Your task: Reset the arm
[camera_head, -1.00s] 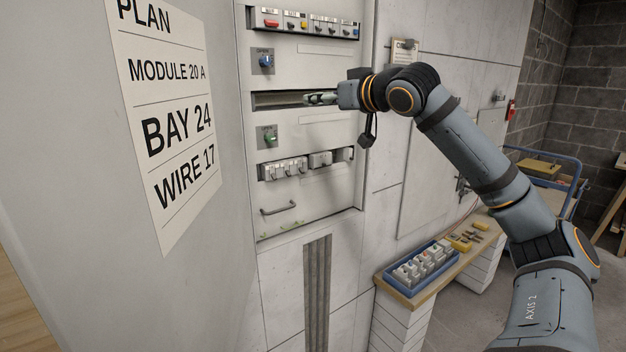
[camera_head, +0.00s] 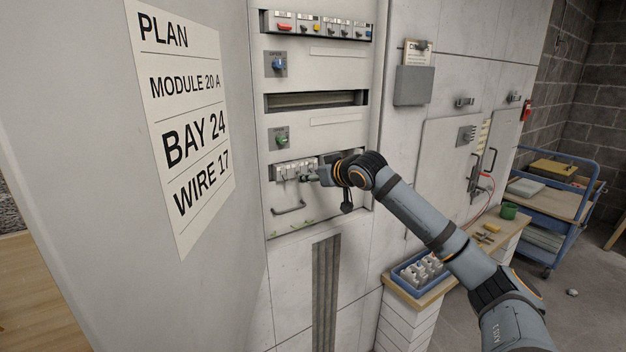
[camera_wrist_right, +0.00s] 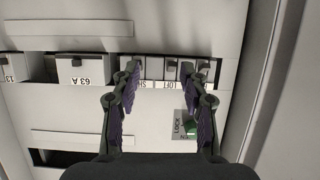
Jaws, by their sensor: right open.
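My right gripper (camera_head: 308,177) is at the lower module row (camera_head: 280,171) of the wall cabinet, with its arm coming in from the right. In the right wrist view the gripper (camera_wrist_right: 168,85) is open, its two dark fingers spread. Narrow white modules (camera_wrist_right: 155,68) show between and behind the fingertips; I cannot tell if the fingers touch them. A wider module marked 63 A (camera_wrist_right: 83,70) is to their left, its label upside down. In the head view my wrist hides the right part of the row. My left gripper is not in view.
A green knob (camera_head: 282,140) sits above the row and a handle (camera_head: 288,208) below it. An open dark slot (camera_head: 315,100) and a blue knob (camera_head: 278,64) are higher. A blue tray (camera_head: 420,283) of modules stands on the bench. A plan sheet (camera_head: 185,115) hangs at left.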

